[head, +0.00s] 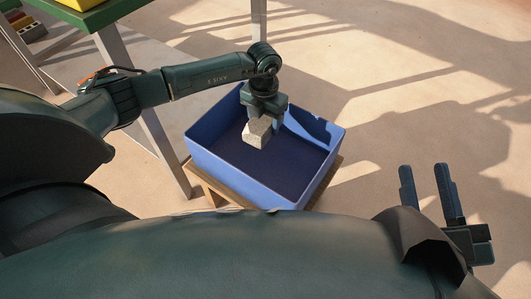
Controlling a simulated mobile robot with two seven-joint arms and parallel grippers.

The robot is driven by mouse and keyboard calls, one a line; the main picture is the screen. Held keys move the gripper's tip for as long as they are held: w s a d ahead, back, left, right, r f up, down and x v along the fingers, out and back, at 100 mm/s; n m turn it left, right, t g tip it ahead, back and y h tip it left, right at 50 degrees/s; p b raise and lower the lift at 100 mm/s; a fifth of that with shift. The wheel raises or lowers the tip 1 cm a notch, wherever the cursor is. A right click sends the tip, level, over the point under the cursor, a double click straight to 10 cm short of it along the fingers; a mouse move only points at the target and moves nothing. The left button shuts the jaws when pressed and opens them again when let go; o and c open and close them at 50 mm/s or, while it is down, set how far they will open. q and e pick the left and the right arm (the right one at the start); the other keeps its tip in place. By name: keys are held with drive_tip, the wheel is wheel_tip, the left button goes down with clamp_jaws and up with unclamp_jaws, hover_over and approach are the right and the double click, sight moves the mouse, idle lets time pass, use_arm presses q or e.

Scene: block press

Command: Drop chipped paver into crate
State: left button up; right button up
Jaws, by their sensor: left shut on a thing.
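The chipped paver (257,132) is a small light grey block. My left gripper (264,119) is shut on it and holds it over the blue crate (215,170), within the outline of its opening. The fingers hide part of the paver's upper end, and I cannot tell its exact height above the crate floor. The crate's visible floor is dark and bare. My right gripper (427,190) is open and empty, well to the right of the crate, with its two fingers pointing up in the picture.
The crate stands on a low wooden support (205,182). A green-topped table (95,17) with metal legs is at the upper left. Several coloured blocks (25,25) lie at the far upper left. The sunlit floor (430,90) to the right is clear.

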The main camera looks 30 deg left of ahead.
use_arm(q)
drive_tip(key=shift+w+r, duration=0.1)
drive_tip(key=o, duration=1.7)
wheel_tip(320, 180, up, 13)
drive_tip(key=p, duration=0.5)
use_arm(e)
drive_tip(key=shift+s+d+f+n+h, duration=0.15)
drive_tip(key=shift+d+f+n+h, duration=0.25)
drive_tip(key=shift+h, duration=0.3)
drive_tip(key=shift+a+r+g, duration=0.1)
drive_tip(key=shift+r+g, duration=0.05)
drive_tip(key=shift+g, duration=0.15)
